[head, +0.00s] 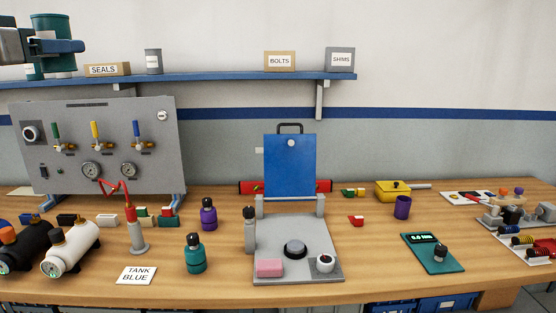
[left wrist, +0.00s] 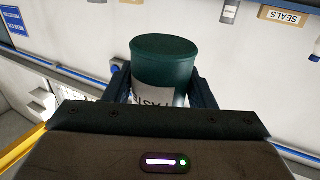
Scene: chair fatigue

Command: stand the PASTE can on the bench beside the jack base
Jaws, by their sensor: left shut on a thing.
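The PASTE can (head: 55,63) is a dark green cylinder at the upper left of the head view, in front of the wall shelf. My left gripper (head: 62,47) is shut around it and holds it upright, high above the bench. In the left wrist view the can (left wrist: 165,62) sits between both fingers, its label partly hidden by my gripper body. On the bench (head: 350,285), a grey cone-like base (head: 138,240) with a red zigzag linkage stands left of centre; I cannot tell for sure that it is the jack base. My right gripper is not in view.
The blue shelf (head: 220,80) holds a SEALS box (head: 107,69), a grey can (head: 153,61) and other boxes. A valve panel (head: 100,150) stands behind. Teal (head: 195,253) and purple (head: 208,214) bottles, a white cylinder (head: 70,247) and a TANK BLUE card (head: 137,275) crowd the base.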

